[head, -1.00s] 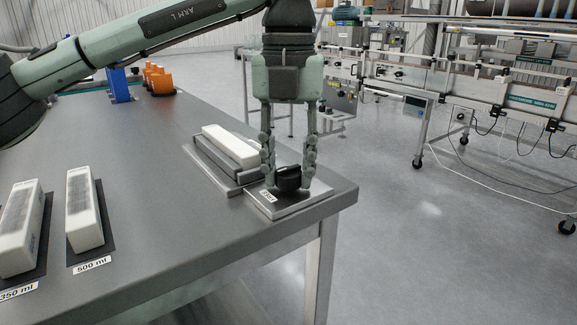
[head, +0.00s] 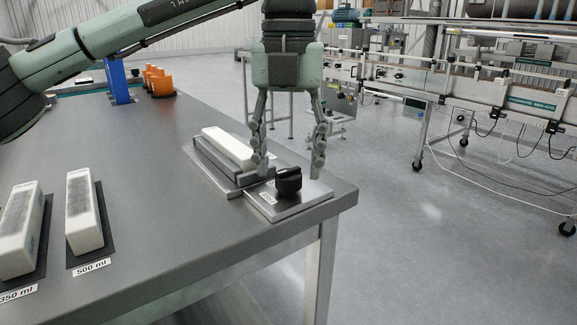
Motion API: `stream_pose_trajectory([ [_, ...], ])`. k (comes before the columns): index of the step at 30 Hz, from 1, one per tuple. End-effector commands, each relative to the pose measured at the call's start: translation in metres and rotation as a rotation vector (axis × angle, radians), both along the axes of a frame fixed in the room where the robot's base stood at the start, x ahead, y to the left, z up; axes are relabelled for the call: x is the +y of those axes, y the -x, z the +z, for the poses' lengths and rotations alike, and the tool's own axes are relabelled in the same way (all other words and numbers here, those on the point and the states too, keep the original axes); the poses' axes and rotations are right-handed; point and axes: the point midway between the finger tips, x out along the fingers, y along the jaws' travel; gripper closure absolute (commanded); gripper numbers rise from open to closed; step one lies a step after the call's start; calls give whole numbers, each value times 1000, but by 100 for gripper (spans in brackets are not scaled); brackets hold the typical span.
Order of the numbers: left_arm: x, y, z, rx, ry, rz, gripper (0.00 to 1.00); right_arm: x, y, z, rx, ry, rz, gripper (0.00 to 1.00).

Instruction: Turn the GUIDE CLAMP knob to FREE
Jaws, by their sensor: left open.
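The black clamp knob (head: 288,181) stands on a metal plate (head: 308,200) at the right corner of the table. A small white label (head: 265,211) lies on the plate by the knob, too small to read. My left gripper (head: 290,168) is open above the knob, one finger to each side and apart from it. Which setting the knob points to I cannot tell. My right gripper is not in view.
A white block (head: 228,146) sits in a grey guide (head: 207,160) beside the plate. White blocks marked 350 ml (head: 18,230) and 500 ml (head: 84,212) stand at the left. Orange parts (head: 158,82) and a blue stand (head: 119,84) are at the back. The table's middle is clear.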

Motion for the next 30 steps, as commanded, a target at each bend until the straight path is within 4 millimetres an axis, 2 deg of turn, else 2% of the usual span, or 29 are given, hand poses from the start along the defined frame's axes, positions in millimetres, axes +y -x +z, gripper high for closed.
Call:
stream_pose_trajectory([
  [9, 0, 0, 69, -3, 0, 2, 46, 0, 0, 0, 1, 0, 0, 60],
  [15, 0, 0, 96, -3, -1, 2, 46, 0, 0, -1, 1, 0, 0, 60],
  [20, 0, 0, 103, -1, 1, 0, 46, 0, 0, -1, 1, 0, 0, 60],
  [30, 0, 0, 103, 0, 1, 0, 46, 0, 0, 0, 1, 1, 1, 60],
])
